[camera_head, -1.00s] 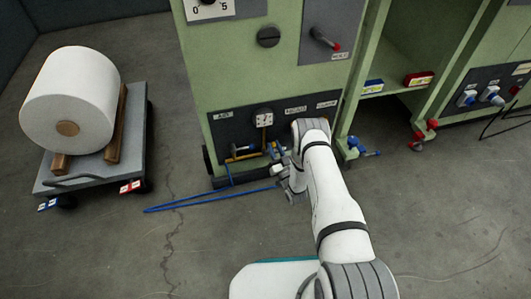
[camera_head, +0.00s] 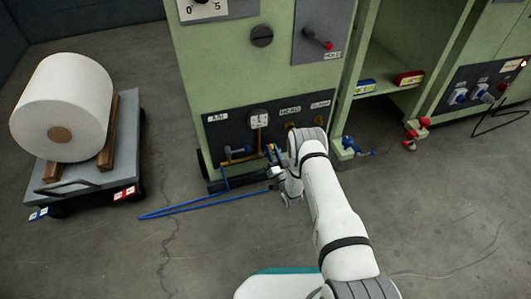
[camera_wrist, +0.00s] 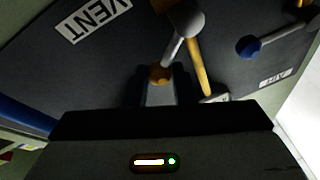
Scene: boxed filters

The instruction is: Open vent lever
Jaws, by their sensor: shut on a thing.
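The vent lever (camera_wrist: 176,50) shows in the wrist view beside the white VENT label (camera_wrist: 93,18). It has a grey rod, a pale round knob at its upper end and a brass-coloured part (camera_wrist: 160,74) at its lower end. My gripper (camera_wrist: 160,92) is at that lower end, with its fingers close together and partly hidden by the dark housing. It is shut on the lever. In the head view my gripper (camera_head: 274,160) is low at the dark panel of the green machine; my wrist hides much of the lever there.
A yellow pipe (camera_wrist: 198,68) and a blue knob (camera_wrist: 248,46) are close to the lever. A blue hose (camera_head: 205,206) lies on the floor left of my arm. A cart (camera_head: 125,120) with a white roll (camera_head: 62,105) stands left.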

